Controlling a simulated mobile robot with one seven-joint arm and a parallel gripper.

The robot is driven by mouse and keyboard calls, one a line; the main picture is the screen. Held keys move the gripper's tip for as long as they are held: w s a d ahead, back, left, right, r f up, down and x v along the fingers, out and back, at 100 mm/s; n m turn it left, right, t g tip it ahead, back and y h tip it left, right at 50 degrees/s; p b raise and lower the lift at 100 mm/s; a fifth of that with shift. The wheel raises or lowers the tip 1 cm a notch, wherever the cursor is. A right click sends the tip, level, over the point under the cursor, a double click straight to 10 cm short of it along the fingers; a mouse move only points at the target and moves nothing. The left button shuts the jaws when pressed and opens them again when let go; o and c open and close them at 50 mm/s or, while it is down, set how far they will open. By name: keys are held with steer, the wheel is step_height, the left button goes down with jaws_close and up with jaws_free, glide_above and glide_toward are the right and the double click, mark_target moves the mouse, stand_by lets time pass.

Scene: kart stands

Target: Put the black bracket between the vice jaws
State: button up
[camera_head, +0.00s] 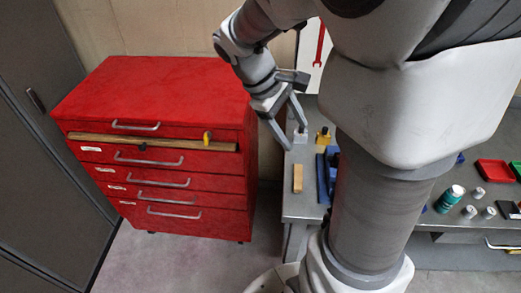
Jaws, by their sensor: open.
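My gripper (294,136) is open and empty, fingers pointing down, above the left end of the grey workbench (298,207). A blue object (323,178), possibly the vice, stands on the bench to the right of my gripper. My own arm hides much of it, and its jaws cannot be made out. I cannot pick out the black bracket with certainty. A small dark thing (142,147) shows at the wooden strip of the red cabinet, too small to identify.
The red drawer cabinet (150,85) stands left of the bench, with a yellow item (207,138) at its wooden strip (105,139). A wooden block (297,178) and yellow object (323,136) are on the bench. A green can (449,198) and red tray (494,171) are at right.

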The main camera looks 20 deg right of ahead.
steer(key=s+a+r+m+t+y, duration=0.5)
steer(key=s+a, duration=0.4)
steer(key=a, duration=0.2)
steer(key=shift+s+a+r+m+t, duration=0.3)
steer(key=shift+s+r+m+t, duration=0.1)
steer(key=shift+r+t, duration=0.6)
steer(key=shift+f, duration=0.15)
steer(key=c, duration=0.4)
steer(key=shift+o, duration=0.2)
steer(key=shift+d, duration=0.15)
